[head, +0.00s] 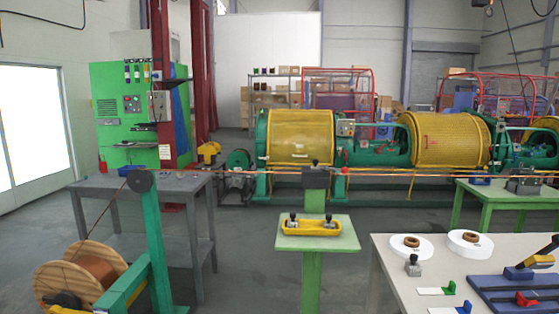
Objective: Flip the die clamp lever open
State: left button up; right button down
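Neither of my grippers shows in the head view. A dark clamp block (316,178) sits on top of a green post in the middle, with the copper wire (250,172) running across at its height. A small black knob (315,163) stands up from the block; it may be the die clamp lever, but it is too small to tell whether it is open or shut. Another grey block (524,184) sits on the green table at the right, also on the wire line.
A light green shelf (318,243) on the post carries a yellow tray (310,228) with two black-topped pieces. A pale table (400,263) at front right holds white discs, a blue board and small parts. A wooden spool (80,275) stands at front left. Grey floor lies between.

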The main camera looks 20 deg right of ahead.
aim_at(344, 170)
jog(key=u, duration=0.3)
jog(key=i, duration=0.95)
jog(key=z, duration=0.75)
jog(key=i, duration=0.5)
jog(key=z, duration=0.45)
